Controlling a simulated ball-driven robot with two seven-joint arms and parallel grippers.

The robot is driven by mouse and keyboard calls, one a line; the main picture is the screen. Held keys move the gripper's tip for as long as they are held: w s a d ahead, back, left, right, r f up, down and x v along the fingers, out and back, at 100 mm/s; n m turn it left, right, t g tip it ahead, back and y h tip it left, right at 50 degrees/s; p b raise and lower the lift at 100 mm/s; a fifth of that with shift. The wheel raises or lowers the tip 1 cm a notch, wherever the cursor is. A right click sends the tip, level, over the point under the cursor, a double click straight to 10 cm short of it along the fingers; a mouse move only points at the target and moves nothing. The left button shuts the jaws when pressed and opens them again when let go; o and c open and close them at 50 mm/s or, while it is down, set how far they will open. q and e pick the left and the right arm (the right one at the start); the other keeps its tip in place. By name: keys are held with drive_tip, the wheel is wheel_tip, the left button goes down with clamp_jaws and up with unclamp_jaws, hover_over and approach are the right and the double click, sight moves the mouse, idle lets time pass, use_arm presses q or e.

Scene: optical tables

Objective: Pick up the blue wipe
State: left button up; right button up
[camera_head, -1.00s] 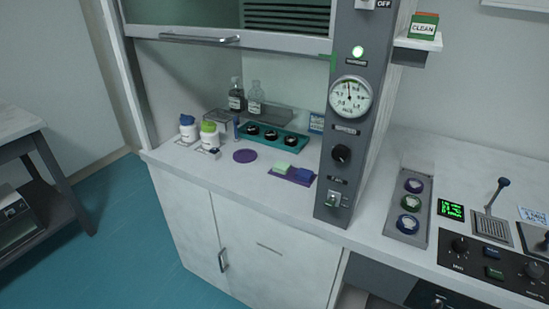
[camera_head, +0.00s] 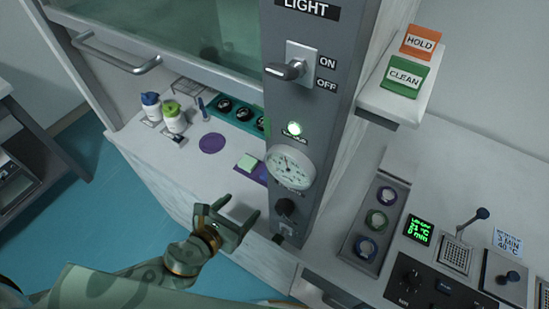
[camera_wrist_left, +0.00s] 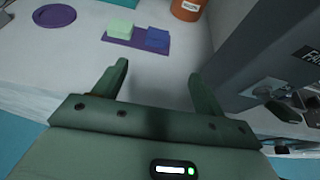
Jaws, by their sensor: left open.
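The blue wipe (camera_wrist_left: 157,38) lies on the right part of a purple mat (camera_wrist_left: 122,43) in the left wrist view. A light green wipe (camera_wrist_left: 121,28) lies beside it on the left of the mat. In the head view the green wipe (camera_head: 247,162) shows, while the control column hides most or all of the blue wipe. My left gripper (camera_head: 237,211) is open and empty in front of the counter edge. In the left wrist view its fingers (camera_wrist_left: 160,76) are spread, short of the mat and apart from the blue wipe. My right gripper is not in view.
The grey control column (camera_head: 300,150) stands close on the right of the wipes. A round purple mat (camera_head: 212,143) lies to the left. An orange-brown container (camera_wrist_left: 187,9) is behind the blue wipe.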

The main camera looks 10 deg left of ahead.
use_arm(q)
drive_tip(key=x, duration=0.3)
drive_tip(key=shift+w+d+b, duration=0.15)
drive_tip(key=shift+w+b, duration=0.15)
drive_tip(key=shift+b, duration=0.05)
drive_tip(key=b+x, duration=0.1)
drive_tip(key=x, duration=0.5)
drive_tip(key=shift+w+f, duration=0.15)
drive_tip(key=shift+w+d+f, duration=0.1)
drive_tip(key=shift+w+d, duration=0.05)
drive_tip(key=shift+w, duration=0.05)
drive_tip(key=shift+w+f, duration=0.1)
drive_tip(key=shift+w, duration=0.2)
drive_tip(key=b+x, duration=0.1)
drive_tip(key=x, duration=0.3)
drive_tip(key=shift+w+b, duration=0.3)
drive_tip(key=shift+b, duration=0.1)
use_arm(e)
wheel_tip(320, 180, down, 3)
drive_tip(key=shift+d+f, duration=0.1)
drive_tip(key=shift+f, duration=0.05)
use_arm(q)
drive_tip(key=c, duration=1)
